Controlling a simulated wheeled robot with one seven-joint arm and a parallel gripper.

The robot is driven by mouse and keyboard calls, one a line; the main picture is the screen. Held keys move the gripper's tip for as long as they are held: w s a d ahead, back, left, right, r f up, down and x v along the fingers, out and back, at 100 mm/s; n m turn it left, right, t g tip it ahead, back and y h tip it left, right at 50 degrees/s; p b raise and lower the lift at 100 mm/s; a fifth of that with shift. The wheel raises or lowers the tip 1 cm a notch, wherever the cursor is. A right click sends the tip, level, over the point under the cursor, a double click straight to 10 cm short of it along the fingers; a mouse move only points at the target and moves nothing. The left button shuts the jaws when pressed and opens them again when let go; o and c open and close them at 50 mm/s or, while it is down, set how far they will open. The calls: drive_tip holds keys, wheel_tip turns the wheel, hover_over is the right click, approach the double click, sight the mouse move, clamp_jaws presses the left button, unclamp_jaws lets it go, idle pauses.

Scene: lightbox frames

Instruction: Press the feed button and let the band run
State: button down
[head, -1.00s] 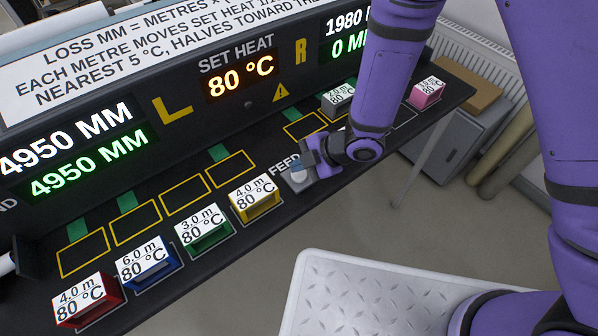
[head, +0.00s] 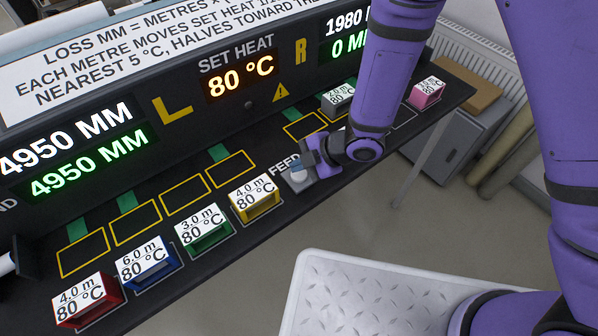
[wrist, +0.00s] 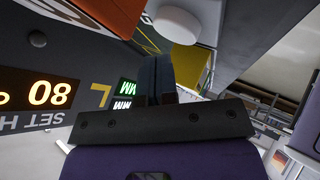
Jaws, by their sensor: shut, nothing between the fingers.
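The feed button is a pale round cap on a small grey box (head: 303,184), beside the word FEED on the dark bench. In the wrist view it is a white disc (wrist: 178,25) just beyond the fingers. My gripper (head: 309,160) is shut and empty, low over the button's box, partly hiding it. The shut dark fingers (wrist: 157,75) point toward the disc in the wrist view; I cannot tell whether they touch it. The left display (head: 85,155) reads 4950 MM in white and 4950 MM in green. The right one (head: 347,35) reads 1980 and 0 MM, partly hidden by my arm.
The SET HEAT display (head: 240,82) reads 80 °C. Red (head: 88,300), blue (head: 150,262), green (head: 204,232) and yellow (head: 256,200) labelled blocks line the front edge. Grey (head: 338,98) and pink (head: 428,93) blocks stand beyond my arm. Yellow-outlined slots behind the front row are empty.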

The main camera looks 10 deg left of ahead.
sight(300, 175)
drive_tip(key=shift+f, duration=0.15)
drive_tip(key=shift+f, duration=0.25)
drive_tip(key=shift+f, duration=0.5)
idle(0.9)
drive_tip(key=shift+r, duration=0.95)
drive_tip(key=shift+r, duration=2.5)
